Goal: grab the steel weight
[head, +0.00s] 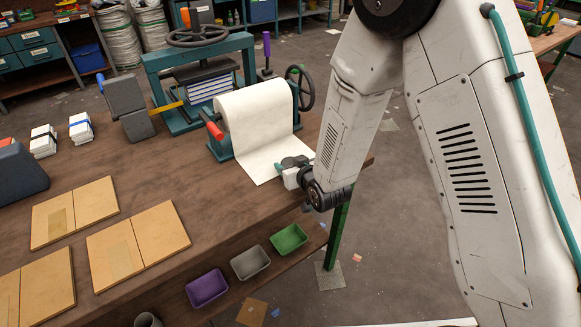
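I cannot pick out the steel weight with certainty in the head view. My gripper (290,171) is at the end of my white arm, over the table's right side by the loose end of the paper roll (255,115). It is small and partly hidden by my wrist, so I cannot see whether its fingers are open or shut, or whether they hold anything. A small teal part shows at its tip.
Purple (207,288), grey (250,263) and green (289,239) bins sit on a lower shelf. The table's middle is clear.

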